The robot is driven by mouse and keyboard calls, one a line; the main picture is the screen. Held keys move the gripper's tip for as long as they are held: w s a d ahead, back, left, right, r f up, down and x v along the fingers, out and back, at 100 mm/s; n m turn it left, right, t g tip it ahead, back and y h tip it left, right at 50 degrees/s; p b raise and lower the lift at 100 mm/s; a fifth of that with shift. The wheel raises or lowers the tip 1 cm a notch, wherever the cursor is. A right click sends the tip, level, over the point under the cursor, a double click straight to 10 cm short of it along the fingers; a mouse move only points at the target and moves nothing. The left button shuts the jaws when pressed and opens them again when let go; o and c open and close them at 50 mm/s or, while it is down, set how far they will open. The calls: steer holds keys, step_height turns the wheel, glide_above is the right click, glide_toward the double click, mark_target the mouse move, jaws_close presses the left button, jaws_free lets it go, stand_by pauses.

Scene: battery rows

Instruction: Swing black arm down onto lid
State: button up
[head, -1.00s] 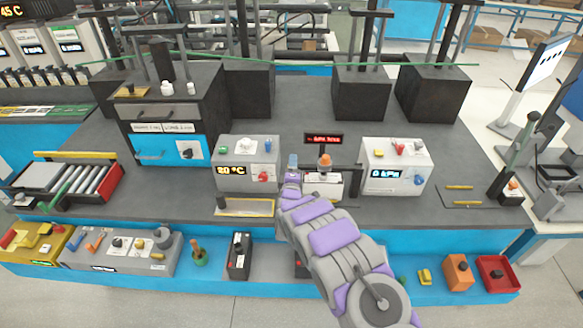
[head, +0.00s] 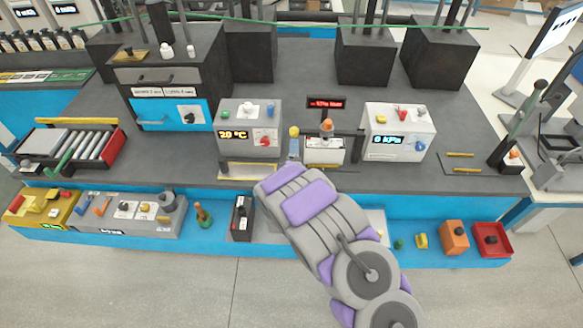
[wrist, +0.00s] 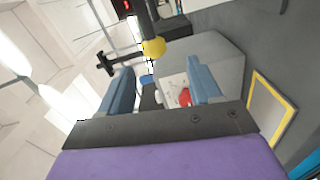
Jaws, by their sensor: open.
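A small fixture with a white-fronted box (head: 325,153) and an orange knob (head: 327,126) stands mid-bench. I cannot tell which part is the lid. A dark bar (head: 358,146) stands at its right side. A yellow knob (head: 293,131) shows at its left, just beyond my gripper (head: 293,149). In the wrist view the yellow knob (wrist: 153,47) sits on a black arm (wrist: 142,22), ahead of my gripper (wrist: 162,85) and between the lines of its fingers. My gripper is open, with nothing between its fingertips, and apart from the knob. My forearm hides part of the bench front.
A grey box reading 20 °C (head: 249,130) with a red knob stands close left of my gripper. A grey box reading kPa (head: 398,133) stands to the right. A yellow-edged plate (head: 250,171) lies in front.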

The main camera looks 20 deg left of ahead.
steer(key=v, duration=0.6)
steer(key=shift+s, duration=0.4)
steer(key=s+d+r+m+g+h, duration=0.1)
steer(key=d+r+m+g, duration=0.25)
steer(key=d, duration=0.25)
steer(key=d+r+m+g+h, duration=0.2)
steer(key=d+m, duration=0.2)
steer(key=d, duration=0.2)
steer(key=s+d+r+m+g+h, duration=0.1)
steer(key=d+r+m+g, duration=0.25)
steer(key=d, duration=0.25)
steer(key=s+d+r+m+g, duration=0.3)
steer(key=s+d, duration=0.2)
steer(key=s, duration=0.8)
steer(key=s+d+r+m+g+b, duration=0.1)
steer(key=s+d+r+m+g, duration=0.2)
steer(key=s, duration=1)
steer(key=s+d+r+m+g+h+b, duration=0.1)
steer(key=s+d+r+m+g, duration=0.2)
steer(key=s+d, duration=0.5)
steer(key=s+r+g, duration=0.1)
steer(key=s, duration=0.4)
steer(key=shift+s+d+r, duration=0.15)
steer(key=shift+d+r, duration=0.05)
steer(key=shift+r, duration=0.2)
